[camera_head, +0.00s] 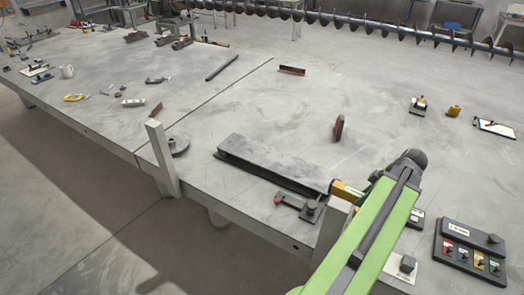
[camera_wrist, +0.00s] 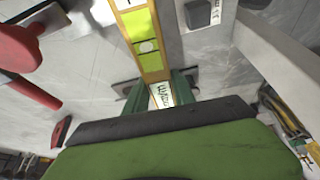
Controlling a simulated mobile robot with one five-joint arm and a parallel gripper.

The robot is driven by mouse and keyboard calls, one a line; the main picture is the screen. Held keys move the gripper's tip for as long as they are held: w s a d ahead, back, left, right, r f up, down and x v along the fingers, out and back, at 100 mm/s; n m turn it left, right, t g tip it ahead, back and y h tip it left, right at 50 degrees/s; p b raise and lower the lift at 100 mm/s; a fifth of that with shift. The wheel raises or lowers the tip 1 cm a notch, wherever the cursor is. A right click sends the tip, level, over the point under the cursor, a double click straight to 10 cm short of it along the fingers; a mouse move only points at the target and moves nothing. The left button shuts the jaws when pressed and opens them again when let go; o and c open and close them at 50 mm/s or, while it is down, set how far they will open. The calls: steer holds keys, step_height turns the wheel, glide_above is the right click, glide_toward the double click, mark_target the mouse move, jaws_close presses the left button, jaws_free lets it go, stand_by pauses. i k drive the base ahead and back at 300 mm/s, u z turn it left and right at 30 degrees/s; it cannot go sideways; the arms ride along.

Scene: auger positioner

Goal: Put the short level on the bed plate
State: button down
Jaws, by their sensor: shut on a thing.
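The short level is a yellow bar with a bright green vial window (camera_wrist: 148,46). In the wrist view it runs up from my gripper (camera_wrist: 160,88), which is shut on it; the dark green fingers sit on either side. In the head view the level's yellow end (camera_head: 346,190) shows beside the near right end of a long dark steel piece (camera_head: 265,160); my arm hides the rest of it and my gripper. A broad grey plate surface (camera_head: 250,95) spreads below. I cannot tell whether the level touches anything under it.
A red-handled clamp (camera_head: 297,206) stands close by at the near edge, with a pale post (camera_head: 333,232) beside it. Another post (camera_head: 161,158) rises at the left. A control box (camera_head: 470,249) is at right. The plate's middle far area is mostly clear.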

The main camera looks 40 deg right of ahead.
mark_target(274, 159)
steer(key=u, duration=0.05)
steer(key=i, duration=0.95)
